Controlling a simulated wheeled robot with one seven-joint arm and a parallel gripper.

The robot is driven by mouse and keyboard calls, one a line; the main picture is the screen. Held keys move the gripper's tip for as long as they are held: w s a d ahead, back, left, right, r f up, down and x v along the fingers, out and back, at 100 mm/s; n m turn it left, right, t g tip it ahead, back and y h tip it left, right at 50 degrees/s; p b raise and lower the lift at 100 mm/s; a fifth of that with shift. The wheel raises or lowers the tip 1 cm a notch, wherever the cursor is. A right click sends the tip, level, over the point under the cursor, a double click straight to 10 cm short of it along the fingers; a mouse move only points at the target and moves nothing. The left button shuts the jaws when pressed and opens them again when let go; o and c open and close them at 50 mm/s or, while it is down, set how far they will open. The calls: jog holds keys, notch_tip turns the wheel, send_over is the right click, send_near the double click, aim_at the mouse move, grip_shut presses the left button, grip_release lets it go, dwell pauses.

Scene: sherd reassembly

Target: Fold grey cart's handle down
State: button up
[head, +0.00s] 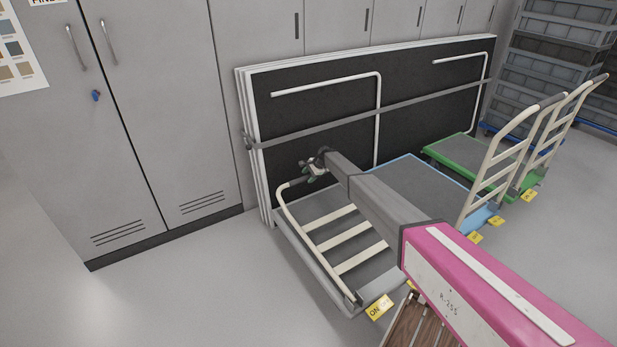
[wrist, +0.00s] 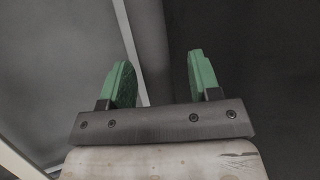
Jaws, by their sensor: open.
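The grey cart (head: 314,232) stands on the floor beside the leaning panels in the head view. Its cream tube handle (head: 317,246) with several rungs lies low over the deck, roughly parallel to it. Whether it touches the deck I cannot tell. The handle's grip end is at the cart's far left, partly behind my gripper. My gripper (head: 315,166) is just above and right of that end, open. In the wrist view its two green fingers (wrist: 160,80) stand apart with nothing held between them; the handle is not clearly seen there.
A blue cart (head: 425,182) and a green cart (head: 448,153) stand to the right, handles upright. Strapped dark panels (head: 320,110) lean behind the carts. A grey cabinet (head: 165,120) stands left; stacked crates (head: 560,55) stand back right. The floor at front left is clear.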

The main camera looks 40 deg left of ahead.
jog(key=v, duration=1)
jog(key=shift+r, duration=0.25)
jog(key=shift+d, duration=0.15)
